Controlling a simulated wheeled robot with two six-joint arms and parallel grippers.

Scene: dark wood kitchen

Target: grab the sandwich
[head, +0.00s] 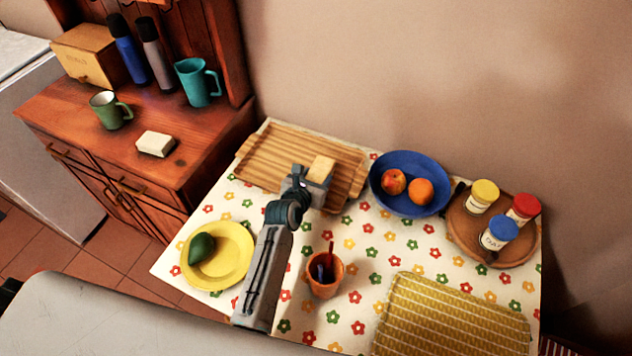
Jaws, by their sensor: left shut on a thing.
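The sandwich (321,168) is a small tan, bread-coloured block. My left arm reaches up from the bottom of the head view, and its gripper (317,178) is shut on the sandwich. Gripper and sandwich are over the right part of the ridged wooden tray (280,147). The gripper hides the sandwich's lower part, so I cannot tell whether it touches the tray. My right gripper is not in view.
A blue bowl (428,206) with two fruits stands right of the tray. A yellow plate (240,262) with an avocado, an orange cup (325,286) with utensils, a round wooden tray (466,233) with three jars and a yellow mat (450,320) share the table.

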